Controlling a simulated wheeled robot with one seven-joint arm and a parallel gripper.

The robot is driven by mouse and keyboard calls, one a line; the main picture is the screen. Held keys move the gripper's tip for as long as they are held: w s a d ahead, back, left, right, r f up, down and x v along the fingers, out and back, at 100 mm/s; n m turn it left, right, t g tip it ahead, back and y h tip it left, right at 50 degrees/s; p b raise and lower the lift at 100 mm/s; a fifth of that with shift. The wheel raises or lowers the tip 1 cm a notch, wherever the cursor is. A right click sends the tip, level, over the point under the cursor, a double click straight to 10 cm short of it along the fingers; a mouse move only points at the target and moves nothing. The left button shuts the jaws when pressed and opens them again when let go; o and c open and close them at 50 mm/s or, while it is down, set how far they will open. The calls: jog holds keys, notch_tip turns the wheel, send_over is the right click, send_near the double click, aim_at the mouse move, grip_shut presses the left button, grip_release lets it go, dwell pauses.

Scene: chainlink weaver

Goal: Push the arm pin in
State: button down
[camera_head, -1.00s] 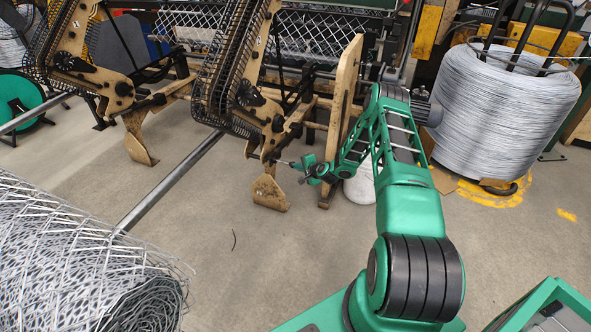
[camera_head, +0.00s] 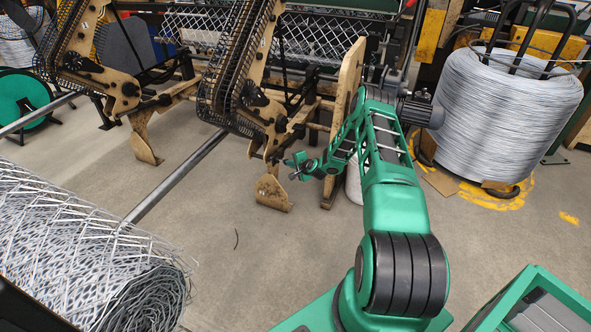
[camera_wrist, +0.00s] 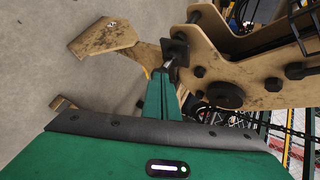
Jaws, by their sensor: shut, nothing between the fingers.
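The arm pin (camera_wrist: 173,67) shows in the wrist view as a short grey shaft beside a dark square plate (camera_wrist: 175,51) on the tan machine arm (camera_wrist: 240,68). My gripper (camera_wrist: 165,80) is shut, with its green fingers close together and their tips at the shaft. I cannot tell whether they touch it. In the head view my gripper (camera_head: 288,163) is close to the right side of the lower joint of the tan arm (camera_head: 274,140). The pin is too small to make out there. The arm's lower paddle (camera_head: 271,191) hangs below.
A tan upright board (camera_head: 347,90) stands close beside my forearm. A large wire coil (camera_head: 525,115) is at the right. A mesh roll (camera_head: 90,255) lies front left, with a metal bar (camera_head: 180,178) behind it. The floor in the middle is mostly clear.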

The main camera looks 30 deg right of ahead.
jog(key=shift+w+r, duration=0.2)
